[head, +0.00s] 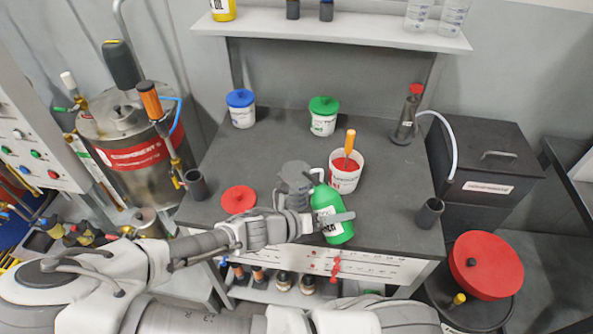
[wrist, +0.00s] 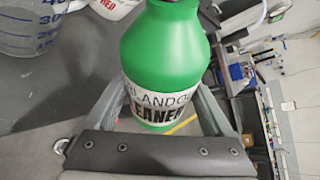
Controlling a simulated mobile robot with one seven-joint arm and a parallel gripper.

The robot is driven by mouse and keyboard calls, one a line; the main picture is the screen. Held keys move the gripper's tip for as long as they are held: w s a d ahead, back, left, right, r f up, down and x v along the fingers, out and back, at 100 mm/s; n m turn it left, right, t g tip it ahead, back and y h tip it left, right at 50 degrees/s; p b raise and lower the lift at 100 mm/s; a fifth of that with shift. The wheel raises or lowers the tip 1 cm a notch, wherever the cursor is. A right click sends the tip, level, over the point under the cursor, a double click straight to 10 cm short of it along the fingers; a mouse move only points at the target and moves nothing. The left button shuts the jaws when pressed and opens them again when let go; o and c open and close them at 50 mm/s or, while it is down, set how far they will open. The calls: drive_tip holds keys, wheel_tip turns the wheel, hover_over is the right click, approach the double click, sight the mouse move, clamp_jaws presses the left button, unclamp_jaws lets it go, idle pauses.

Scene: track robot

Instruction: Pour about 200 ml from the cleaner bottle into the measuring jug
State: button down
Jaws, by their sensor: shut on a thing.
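The green cleaner bottle (head: 333,228) is at the front edge of the workbench in the head view, with its neck up. My gripper (head: 330,217) is shut around its body. In the wrist view my gripper (wrist: 160,105) has one finger on each side of the bottle (wrist: 165,60), whose label partly shows. Its top is cut off there, and I cannot tell whether its base touches the bench. A clear measuring jug (wrist: 30,30) with blue markings stands beside the bottle at the upper left of the wrist view.
A white tub with a red inside (head: 345,172) and an orange-handled tool stands behind the bottle. A red lid (head: 238,199) lies at left. Blue-lidded (head: 241,108) and green-lidded (head: 323,115) tubs stand at the back. Clear vessels (head: 452,17) stand on the shelf (head: 350,30).

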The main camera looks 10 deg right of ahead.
sight(336, 209)
drive_tip(key=shift+s+d+r+n+g+h+p, duration=0.1)
drive_tip(key=shift+s+r+n+g+h+p, duration=0.1)
drive_tip(key=shift+r+n+g, duration=0.55)
drive_tip(key=shift+s+d+r+n+g+h+p, duration=0.15)
drive_tip(key=shift+r+n, duration=0.3)
drive_tip(key=shift+r, duration=0.9)
drive_tip(key=shift+a+r+h+p, duration=0.1)
drive_tip(key=shift+h+p, duration=0.15)
drive_tip(key=shift+p, duration=0.35)
drive_tip(key=shift+r+n+g+p, duration=0.3)
drive_tip(key=shift+r+n+p, duration=0.2)
drive_tip(key=shift+p, duration=0.45)
idle(2.9)
drive_tip(key=shift+r+p, duration=0.2)
drive_tip(key=shift+p, duration=0.15)
idle(1.0)
